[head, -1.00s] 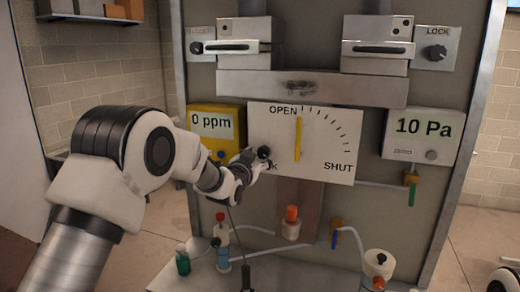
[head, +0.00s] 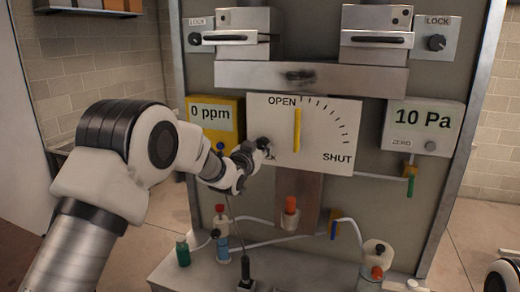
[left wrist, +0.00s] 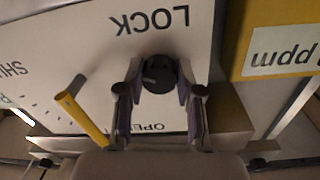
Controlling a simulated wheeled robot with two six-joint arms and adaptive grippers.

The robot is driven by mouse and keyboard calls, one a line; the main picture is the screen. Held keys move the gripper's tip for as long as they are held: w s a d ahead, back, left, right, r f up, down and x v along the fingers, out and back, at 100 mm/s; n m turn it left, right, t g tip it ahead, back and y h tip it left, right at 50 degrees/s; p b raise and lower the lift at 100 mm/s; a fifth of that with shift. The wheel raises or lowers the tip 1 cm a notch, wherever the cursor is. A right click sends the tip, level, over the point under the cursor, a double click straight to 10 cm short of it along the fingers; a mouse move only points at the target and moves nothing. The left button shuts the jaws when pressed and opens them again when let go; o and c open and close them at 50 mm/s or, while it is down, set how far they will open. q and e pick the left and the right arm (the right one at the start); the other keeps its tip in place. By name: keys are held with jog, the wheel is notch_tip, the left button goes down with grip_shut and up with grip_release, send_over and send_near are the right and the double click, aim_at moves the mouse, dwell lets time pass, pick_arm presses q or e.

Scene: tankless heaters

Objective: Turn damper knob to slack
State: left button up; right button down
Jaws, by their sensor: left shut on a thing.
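The damper panel (head: 330,120) is a white plate with a scale from OPEN to SHUT. Its yellow pointer (head: 297,131) stands upright towards OPEN and also shows in the left wrist view (left wrist: 80,117). The black damper knob (left wrist: 159,74) sits beside the word LOCK, which is upside down in the left wrist view, and has a small pale mark. My left gripper (head: 264,149) is at the panel's left edge, shut on the knob. Its fingers (left wrist: 158,88) flank the knob in the left wrist view. The knob is mostly hidden in the head view. My right gripper is not in view.
A yellow 0 ppm meter (head: 201,111) is left of the panel, close to my left wrist. A 10 Pa gauge (head: 423,126) hangs at the right. Bottles, tubes and valves stand on the shelf (head: 200,270) below. Two LOCK knobs flank the units above.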

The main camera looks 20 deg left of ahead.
pick_arm(q)
jog(key=n+b, duration=0.2)
jog(key=n, duration=0.1)
jog(key=shift+d+f+n+b, duration=0.1)
jog(key=shift+f+n+b, duration=0.1)
jog(key=shift+n+b, duration=0.15)
jog(key=n+b, duration=0.2)
jog(key=n, duration=0.3)
jog(key=shift+d+n+b, duration=0.1)
jog(key=shift+n+b, duration=0.15)
jog(key=shift+b, duration=0.1)
jog(key=n+b, duration=0.1)
jog(key=n, duration=0.4)
jog(key=shift+r+n+y+b, duration=0.15)
jog(key=shift+n+y+b, duration=0.15)
jog(key=shift+b, duration=0.1)
jog(key=n+b, duration=0.1)
jog(key=n, duration=0.5)
jog(key=shift+d+y+b, duration=0.1)
jog(key=shift+y+b, duration=0.2)
jog(key=shift+r, duration=0.1)
jog(key=o, duration=1.2)
jog(key=shift+c, duration=0.2)
jog(key=shift+s, duration=0.1)
